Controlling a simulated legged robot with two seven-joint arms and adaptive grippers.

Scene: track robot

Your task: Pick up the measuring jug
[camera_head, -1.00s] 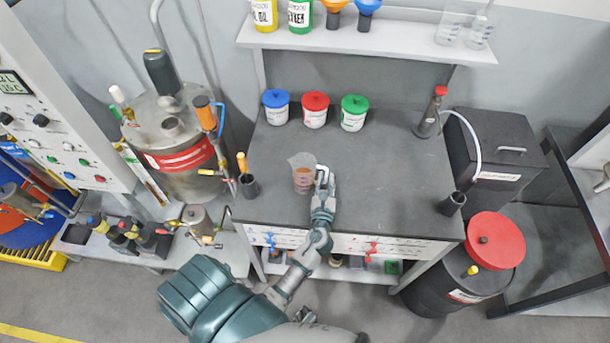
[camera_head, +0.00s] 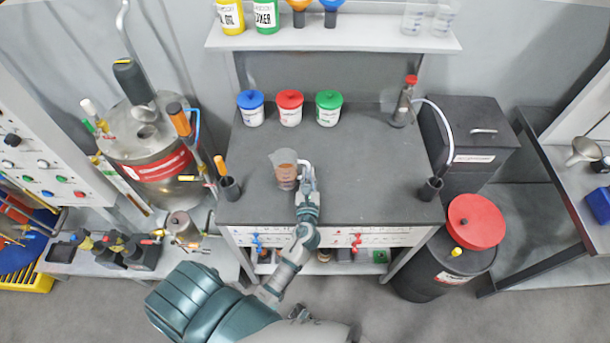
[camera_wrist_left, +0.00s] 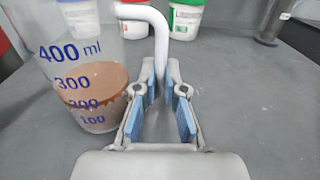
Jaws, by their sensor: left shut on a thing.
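The measuring jug (camera_head: 286,176) is clear with blue marks and holds a brown substance. It is on or just above the grey worktop (camera_head: 370,165); I cannot tell which. In the left wrist view the jug (camera_wrist_left: 88,85) is at the left, with its white handle (camera_wrist_left: 158,40) running down between the fingers. My left gripper (camera_head: 305,172) is to the right of the jug, with its blue-padded fingers (camera_wrist_left: 160,108) on either side of the handle and shut on it. My right gripper is in neither view.
Blue-, red- and green-lidded tubs (camera_head: 289,110) stand at the back of the worktop. Small black cups stand at its left (camera_head: 230,188) and right (camera_head: 430,189) edges. A red-capped bottle (camera_head: 404,102) is at the back right. A shelf (camera_head: 340,40) overhangs the back.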

